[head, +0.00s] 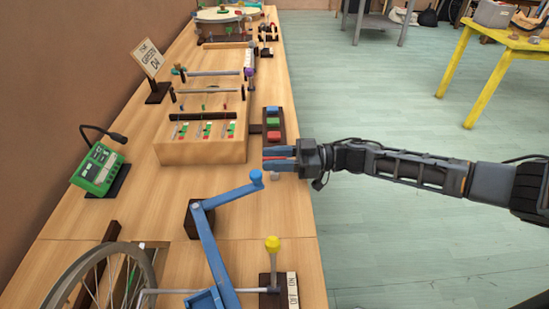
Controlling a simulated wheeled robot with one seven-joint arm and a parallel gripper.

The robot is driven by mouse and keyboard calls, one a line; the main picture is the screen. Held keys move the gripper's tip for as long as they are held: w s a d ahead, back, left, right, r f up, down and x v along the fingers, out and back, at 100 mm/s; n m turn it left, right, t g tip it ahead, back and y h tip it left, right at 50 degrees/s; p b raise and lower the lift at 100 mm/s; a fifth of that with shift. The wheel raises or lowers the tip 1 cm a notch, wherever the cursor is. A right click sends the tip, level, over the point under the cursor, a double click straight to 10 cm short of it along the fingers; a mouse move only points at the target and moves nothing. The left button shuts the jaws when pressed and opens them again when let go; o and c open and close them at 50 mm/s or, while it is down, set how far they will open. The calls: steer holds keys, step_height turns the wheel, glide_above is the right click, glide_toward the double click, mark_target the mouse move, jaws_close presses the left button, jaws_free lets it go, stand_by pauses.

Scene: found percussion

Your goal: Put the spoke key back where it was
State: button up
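My gripper (270,158) reaches in from the right, above the right edge of the wooden bench, with its fingers pointing left. A strip of red shows between the two blue-grey fingers; I cannot tell whether it is a held thing or part of the gripper. A small pale round thing (275,177) shows just below the fingers. I cannot make out a spoke key for certain. A spoked wheel (125,279) stands at the bench's near left, partly cut off by the frame.
A blue crank arm (211,247) with a knob rises near the gripper. A yellow-topped lever (272,244) stands nearer. A wooden box with sliders (202,150) and a dark tray of coloured blocks (273,123) lie beyond. A green device (99,169) sits left.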

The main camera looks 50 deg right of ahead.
steer(key=shift+o, duration=0.3)
steer(key=shift+r, duration=0.2)
steer(key=shift+s+d+f, duration=0.1)
steer(key=shift+s+d, duration=0.15)
steer(key=shift+s, duration=0.05)
steer(key=b+v, duration=0.1)
steer(key=v, duration=1)
steer(key=shift+s+d, duration=0.1)
